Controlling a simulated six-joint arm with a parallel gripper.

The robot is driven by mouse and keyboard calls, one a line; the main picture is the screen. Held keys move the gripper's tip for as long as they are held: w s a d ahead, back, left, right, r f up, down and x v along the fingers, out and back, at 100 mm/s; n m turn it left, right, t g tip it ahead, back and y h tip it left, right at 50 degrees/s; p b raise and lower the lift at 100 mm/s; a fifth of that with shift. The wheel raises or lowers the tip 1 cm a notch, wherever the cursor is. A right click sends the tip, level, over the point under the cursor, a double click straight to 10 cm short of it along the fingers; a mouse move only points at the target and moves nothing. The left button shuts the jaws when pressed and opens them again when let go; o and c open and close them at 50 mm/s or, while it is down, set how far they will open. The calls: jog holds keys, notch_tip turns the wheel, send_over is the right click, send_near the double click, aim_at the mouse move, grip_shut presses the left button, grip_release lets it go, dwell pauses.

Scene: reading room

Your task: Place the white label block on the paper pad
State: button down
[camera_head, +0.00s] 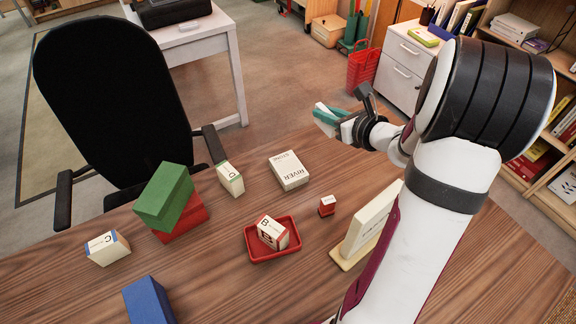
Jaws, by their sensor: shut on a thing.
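My gripper (341,121) is at the upper right of the desk, raised beyond its far edge in the picture. It is shut on a teal-and-white thing (325,115), partly hidden by the fingers; I cannot tell whether it bears a label. White lettered blocks show elsewhere: one with green edges (230,179), one with blue and tan ends (107,248), and one marked B (271,233) in a red tray (285,252).
A green box (164,197) rests on a red box (183,226) at left. A blue box (148,301) is at the front. A small red block (327,206) and an upright cream board (371,217) stand right of the tray. A black chair (113,95) is behind the desk.

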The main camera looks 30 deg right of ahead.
aim_at(326, 130)
jog(key=f, duration=0.5)
jog(key=shift+s+d+f, duration=0.1)
jog(key=shift+d, duration=0.15)
jog(key=w+a+f, duration=0.4)
jog(key=w, duration=0.1)
jog(key=w+a+f, duration=0.2)
jog(key=w, duration=0.1)
jog(key=shift+w+a+f, duration=0.2)
jog(key=shift+a+f, duration=0.05)
jog(key=shift+w+a+f, duration=0.1)
jog(key=shift+w+f, duration=0.05)
jog(key=shift+f, duration=0.95)
jog(key=shift+w+a+f, duration=0.1)
jog(key=shift+f, duration=0.95)
jog(key=shift+f, duration=0.1)
jog(key=c, duration=0.8)
grip_release()
jog(key=shift+c, duration=0.2)
